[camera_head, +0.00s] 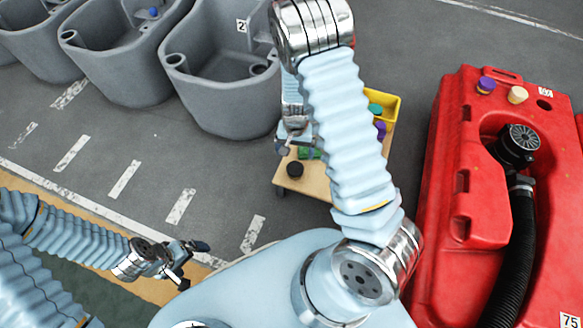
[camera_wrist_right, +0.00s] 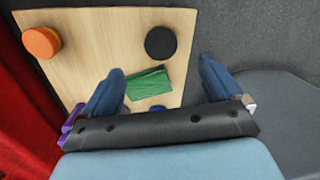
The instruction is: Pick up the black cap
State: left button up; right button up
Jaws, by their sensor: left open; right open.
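The black cap (camera_head: 295,169) lies on a small wooden table (camera_head: 318,181), near its left edge. In the right wrist view the black cap (camera_wrist_right: 160,43) is a round dark disc beyond my fingertips, towards the top. My right gripper (camera_wrist_right: 158,78) is open and empty, its two blue fingers spread, with the cap ahead of the gap and not touched. In the head view my right gripper (camera_head: 284,149) is partly hidden by its arm, just above and left of the cap. My left gripper (camera_head: 190,262) is open and empty at lower left, far from the table.
A red tank (camera_head: 462,165) with a black hose stands right. Grey tanks (camera_head: 215,85) stand upper left, with clear floor before them.

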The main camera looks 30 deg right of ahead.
aim_at(295, 168)
jog(key=f+b, duration=0.1)
jog(key=f, duration=0.3)
jog(key=f+b, duration=0.1)
jog(key=f, duration=0.3)
jog(key=f+b, duration=0.1)
jog(key=f, duration=0.4)
jog(key=shift+w+d+b, duration=0.25)
jog(key=shift+w+b, duration=0.05)
jog(key=shift+r, duration=0.1)
jog(key=shift+c, duration=0.3)
jog(key=c, duration=1)
